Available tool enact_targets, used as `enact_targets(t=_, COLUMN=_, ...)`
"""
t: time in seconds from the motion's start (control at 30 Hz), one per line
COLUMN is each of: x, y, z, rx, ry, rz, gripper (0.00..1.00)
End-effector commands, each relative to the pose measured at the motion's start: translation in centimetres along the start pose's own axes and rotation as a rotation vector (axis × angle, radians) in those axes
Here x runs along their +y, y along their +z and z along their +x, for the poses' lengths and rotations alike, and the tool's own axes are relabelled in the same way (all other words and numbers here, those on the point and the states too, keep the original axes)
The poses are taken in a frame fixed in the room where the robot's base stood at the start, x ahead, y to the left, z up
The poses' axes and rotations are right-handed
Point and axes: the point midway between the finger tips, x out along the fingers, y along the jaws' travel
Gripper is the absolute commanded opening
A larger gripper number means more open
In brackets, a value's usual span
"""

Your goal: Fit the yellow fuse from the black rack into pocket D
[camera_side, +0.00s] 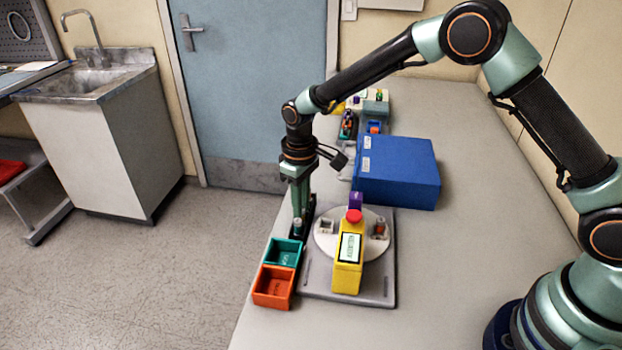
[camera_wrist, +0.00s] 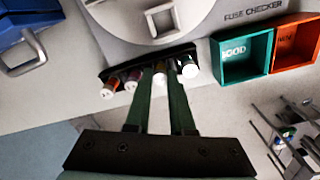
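In the wrist view a black rack (camera_wrist: 107,73) holds several fuses in a row. The yellow fuse (camera_wrist: 160,72) stands in it with its pale cap towards me. My gripper (camera_wrist: 161,82) is open, with one finger on each side of the yellow fuse; I cannot tell whether they touch it. In the side view my gripper (camera_side: 298,229) points down at the left of the turntable, and it hides much of the rack. I cannot make out a pocket marked D in either view.
Purple (camera_wrist: 130,82) and white-capped green (camera_wrist: 188,67) fuses flank the yellow one closely. Green (camera_side: 283,252) and orange (camera_side: 273,287) bins stand in front. A blue box (camera_side: 397,172) is behind.

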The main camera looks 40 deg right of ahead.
Motion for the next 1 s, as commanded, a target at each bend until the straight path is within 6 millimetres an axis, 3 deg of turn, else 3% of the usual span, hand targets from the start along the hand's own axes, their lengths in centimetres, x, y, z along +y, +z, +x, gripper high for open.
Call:
enact_targets(t=0.37, x=0.0, y=0.0, z=-0.1, rx=0.0, ry=0.0, rz=0.0, gripper=0.0)
enact_targets(t=1.0, x=0.0, y=-0.1, z=-3.5, rx=0.002, ry=0.0, rz=0.0, gripper=0.0)
